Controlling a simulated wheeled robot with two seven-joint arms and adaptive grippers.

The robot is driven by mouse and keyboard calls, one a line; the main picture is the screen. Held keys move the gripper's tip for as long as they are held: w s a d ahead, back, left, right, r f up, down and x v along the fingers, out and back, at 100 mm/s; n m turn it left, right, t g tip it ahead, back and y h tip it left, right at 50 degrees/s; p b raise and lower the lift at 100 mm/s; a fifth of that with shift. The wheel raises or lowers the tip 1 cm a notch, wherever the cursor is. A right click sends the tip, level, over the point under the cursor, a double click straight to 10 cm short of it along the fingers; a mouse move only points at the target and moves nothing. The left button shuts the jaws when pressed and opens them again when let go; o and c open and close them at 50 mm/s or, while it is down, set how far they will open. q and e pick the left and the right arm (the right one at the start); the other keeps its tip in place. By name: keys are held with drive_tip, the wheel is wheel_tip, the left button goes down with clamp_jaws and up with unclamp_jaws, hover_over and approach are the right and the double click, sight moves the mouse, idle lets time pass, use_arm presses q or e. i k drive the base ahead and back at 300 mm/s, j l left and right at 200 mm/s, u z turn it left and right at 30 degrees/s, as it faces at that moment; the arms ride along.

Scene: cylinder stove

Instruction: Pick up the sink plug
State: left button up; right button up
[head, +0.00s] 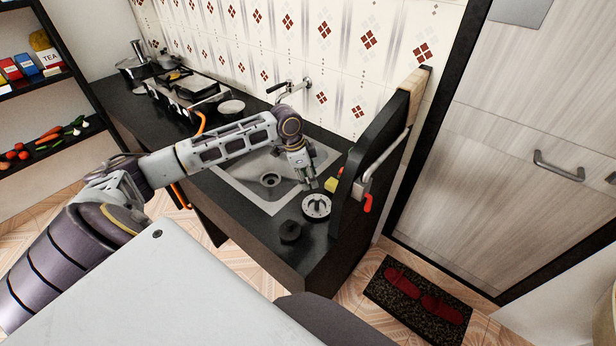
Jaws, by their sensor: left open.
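My left arm reaches over the sink (240,190) from the left. My left gripper (309,184) points down over the right edge of the sink, open. Just below it on the dark counter is a round white-rimmed piece (316,206) with a dark patterned middle. A small black round piece (290,231) lies nearer the counter's front edge. I cannot tell for sure which of these two is the sink plug. The drain (269,180) shows open in the sink's bottom. My right gripper is not in view.
A yellow sponge (331,184) lies beside the gripper. A dark upright panel (368,160) with a red-ended handle bounds the counter on the right. The tap (290,88) is behind my arm. A stove with pans (180,85) stands at the far left.

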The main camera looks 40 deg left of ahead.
sight(290, 231)
drive_tip(key=u, duration=1.35)
